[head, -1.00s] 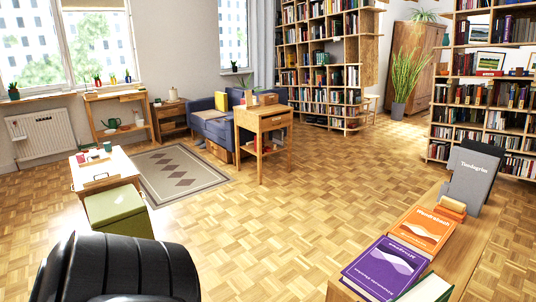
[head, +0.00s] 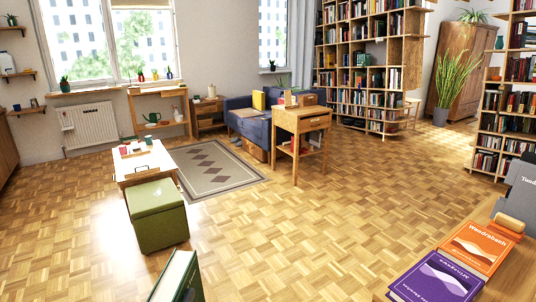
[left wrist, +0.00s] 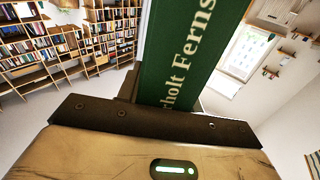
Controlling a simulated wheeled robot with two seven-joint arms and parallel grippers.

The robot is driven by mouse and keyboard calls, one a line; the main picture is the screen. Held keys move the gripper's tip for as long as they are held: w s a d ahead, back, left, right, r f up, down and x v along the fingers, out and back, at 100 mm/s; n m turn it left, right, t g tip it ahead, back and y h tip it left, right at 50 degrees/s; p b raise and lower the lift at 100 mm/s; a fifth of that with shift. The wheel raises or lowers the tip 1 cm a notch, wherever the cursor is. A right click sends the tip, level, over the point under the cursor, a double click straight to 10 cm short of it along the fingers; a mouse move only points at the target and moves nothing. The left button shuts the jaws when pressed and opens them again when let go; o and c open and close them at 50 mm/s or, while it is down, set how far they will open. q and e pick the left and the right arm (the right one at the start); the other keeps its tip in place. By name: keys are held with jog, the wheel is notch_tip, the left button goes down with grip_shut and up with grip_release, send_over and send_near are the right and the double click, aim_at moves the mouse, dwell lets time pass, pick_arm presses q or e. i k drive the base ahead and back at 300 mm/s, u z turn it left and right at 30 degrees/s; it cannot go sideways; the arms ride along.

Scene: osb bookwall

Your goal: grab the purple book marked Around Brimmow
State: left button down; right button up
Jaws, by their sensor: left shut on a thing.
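A purple book (head: 436,279) with a pale wave on its cover lies flat on the wooden surface at the lower right of the head view. The lower edge of the frame cuts it off, and its lettering is too small to read surely. My left gripper (head: 187,295) barely shows at the bottom of the head view. It is shut on a green book (head: 174,275) with white pages, well to the left of the purple book. In the left wrist view the green book (left wrist: 180,55) rises from the gripper, with "holt Ferns" readable. My right gripper is out of view.
An orange book (head: 480,246) lies just behind the purple one, and a grey book (head: 520,200) stands upright at the right edge. A green box seat (head: 157,215) and a low white table (head: 145,160) stand at the left. The parquet (head: 310,225) between is clear.

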aim_at(364, 29)
jog(key=u, duration=0.35)
jog(key=i, duration=4.3)
jog(key=z, duration=1.5)
jog(key=i, duration=7.45)
jog(key=u, duration=0.45)
